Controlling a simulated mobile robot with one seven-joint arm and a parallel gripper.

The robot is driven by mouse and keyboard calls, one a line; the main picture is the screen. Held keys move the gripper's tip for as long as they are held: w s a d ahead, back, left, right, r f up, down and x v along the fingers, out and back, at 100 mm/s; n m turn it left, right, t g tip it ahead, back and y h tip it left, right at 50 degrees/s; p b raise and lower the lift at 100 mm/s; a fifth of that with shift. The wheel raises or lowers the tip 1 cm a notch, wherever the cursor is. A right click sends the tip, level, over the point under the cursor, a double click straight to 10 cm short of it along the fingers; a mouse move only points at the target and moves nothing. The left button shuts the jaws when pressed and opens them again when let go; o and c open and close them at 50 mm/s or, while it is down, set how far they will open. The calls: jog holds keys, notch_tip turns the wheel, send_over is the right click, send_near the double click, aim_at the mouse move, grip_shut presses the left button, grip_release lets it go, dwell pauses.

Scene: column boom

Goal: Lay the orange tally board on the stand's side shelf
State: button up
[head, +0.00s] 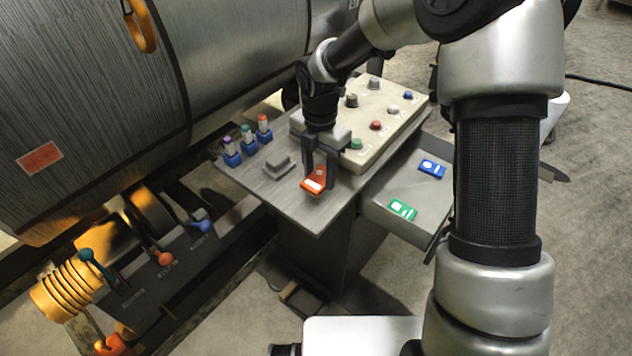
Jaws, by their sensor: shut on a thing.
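The orange tally board (314,181) is a small flat plate with a pale mark. My gripper (320,174) is shut on it over the front part of the stand's top (290,195). I cannot tell whether the board touches the surface below. The stand's side shelf (385,205) juts out at the right, a little lower than the top. A green tally board (402,210) lies near its front edge and a blue tally board (432,169) lies farther back.
A cream control box (375,120) with coloured buttons stands on the top behind my gripper. Several small bottles in blue holders (232,157) and a grey block (277,163) are at the left. The shelf is bare between and left of the two boards.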

aim_at(319, 178)
jog(key=shift+f, duration=1.85)
jog(key=shift+f+b, duration=0.2)
jog(key=shift+b, duration=0.15)
jog(key=o, duration=1)
jog(key=shift+r, duration=0.1)
